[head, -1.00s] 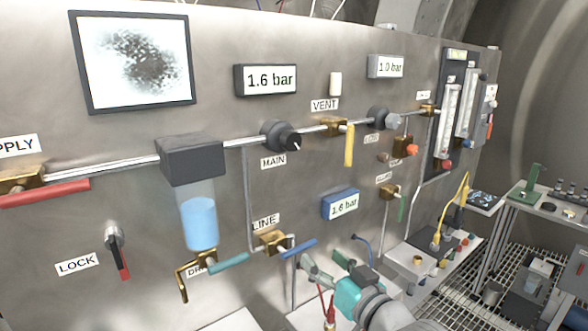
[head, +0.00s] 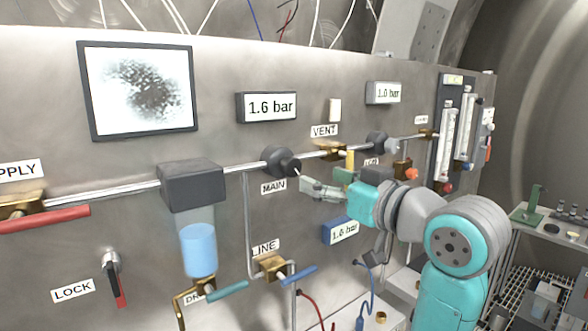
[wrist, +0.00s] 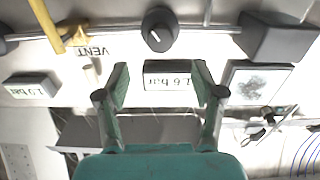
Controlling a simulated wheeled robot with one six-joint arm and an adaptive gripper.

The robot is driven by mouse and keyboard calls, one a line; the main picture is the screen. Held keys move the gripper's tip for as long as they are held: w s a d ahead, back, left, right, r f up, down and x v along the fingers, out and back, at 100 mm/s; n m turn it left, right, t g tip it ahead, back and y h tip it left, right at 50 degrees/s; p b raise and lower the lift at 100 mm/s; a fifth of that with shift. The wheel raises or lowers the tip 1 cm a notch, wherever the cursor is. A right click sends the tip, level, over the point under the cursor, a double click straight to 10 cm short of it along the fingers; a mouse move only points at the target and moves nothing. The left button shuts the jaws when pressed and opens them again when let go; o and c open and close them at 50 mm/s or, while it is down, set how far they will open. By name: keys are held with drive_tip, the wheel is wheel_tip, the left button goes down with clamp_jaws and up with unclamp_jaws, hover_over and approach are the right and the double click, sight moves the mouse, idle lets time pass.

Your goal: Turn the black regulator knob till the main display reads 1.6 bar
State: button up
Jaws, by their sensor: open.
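The black regulator knob (head: 288,167) sits on the pipe above the MAIN label, with a white pointer mark; it also shows at the top of the upside-down wrist view (wrist: 159,30). The main display (head: 267,106) above it reads 1.6 bar and appears inverted in the wrist view (wrist: 174,80). My gripper (head: 320,188) is just right of and below the knob in the head view. In the wrist view my gripper (wrist: 165,84) has its fingers spread wide, with nothing held. The knob lies beyond the fingertips, not between them.
A yellow-handled VENT valve (head: 350,159) and a second regulator (head: 377,141) are right of the knob. The filter bowl (head: 198,249) hangs left. The LINE valve (head: 274,267) is below.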

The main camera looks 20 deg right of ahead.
sight(294, 168)
drive_tip(key=x, duration=0.9)
drive_tip(key=shift+w+a+f, duration=0.1)
drive_tip(key=shift+w, duration=0.15)
drive_tip(key=c, duration=1.1)
drive_tip(key=shift+c, duration=0.2)
